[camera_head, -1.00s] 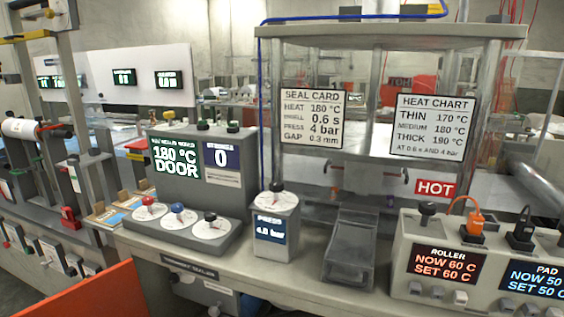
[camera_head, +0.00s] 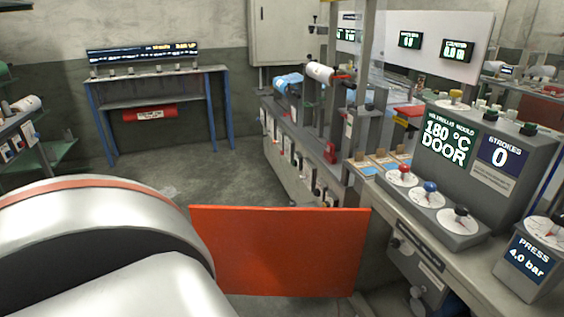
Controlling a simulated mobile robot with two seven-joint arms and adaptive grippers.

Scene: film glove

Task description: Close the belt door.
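The belt door appears to be the flat orange-red panel (camera_head: 285,250) at the lower middle of the head view. It stands upright and juts out to the left from the front of the bench, so it looks open. Its right edge is by the bench front; no hinge is clear. A large silver-white link of my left arm fills the lower left and covers the panel's lower left corner. Neither gripper is in view.
The bench (camera_head: 455,265) runs along the right, with a press box (camera_head: 535,262) reading 4.0 bar. Another machine (camera_head: 300,150) stands behind the panel. A blue-legged table (camera_head: 160,85) is at the back wall. Grey floor (camera_head: 200,170) is open between them.

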